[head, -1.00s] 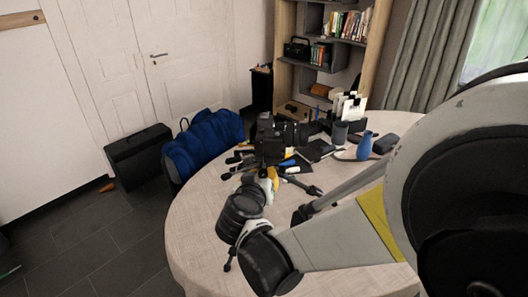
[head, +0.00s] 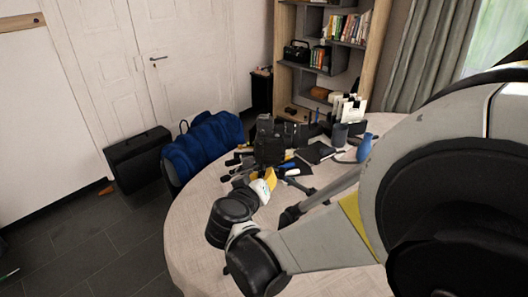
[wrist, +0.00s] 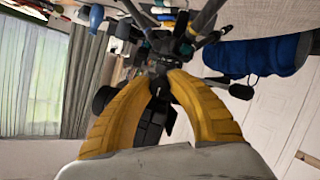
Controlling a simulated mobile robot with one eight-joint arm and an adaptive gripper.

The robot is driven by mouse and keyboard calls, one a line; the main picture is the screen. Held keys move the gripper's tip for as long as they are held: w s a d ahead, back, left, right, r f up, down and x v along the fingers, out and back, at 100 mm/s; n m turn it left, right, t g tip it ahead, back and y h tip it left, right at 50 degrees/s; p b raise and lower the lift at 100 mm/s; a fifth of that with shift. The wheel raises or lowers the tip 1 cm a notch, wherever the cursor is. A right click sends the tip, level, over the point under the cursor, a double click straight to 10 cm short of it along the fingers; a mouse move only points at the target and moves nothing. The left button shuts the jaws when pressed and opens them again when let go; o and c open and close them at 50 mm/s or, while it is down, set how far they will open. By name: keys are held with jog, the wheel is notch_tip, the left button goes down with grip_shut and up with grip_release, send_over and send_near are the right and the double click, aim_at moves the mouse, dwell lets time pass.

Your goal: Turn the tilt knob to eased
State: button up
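The black camera on its tripod (head: 271,150) stands on the round table (head: 196,232); its head and legs are dark and crowded together. In the wrist view the camera and tripod head (wrist: 158,62) appear upside down, straight beyond my fingers. My gripper (head: 270,178) is just in front of the tripod in the head view. In the wrist view its two yellow fingertips (wrist: 164,80) are close together with a narrow dark gap. I cannot tell whether they touch a part. I cannot make out the tilt knob or its setting.
A dark cup (head: 339,134), a blue bottle (head: 364,148) and small tools lie around the tripod. A blue bag (head: 205,143) is behind the table's left side, with a black case (head: 139,157) on the floor. The table's left front is clear.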

jog(key=shift+o, duration=0.9)
jog(key=v, duration=1.2)
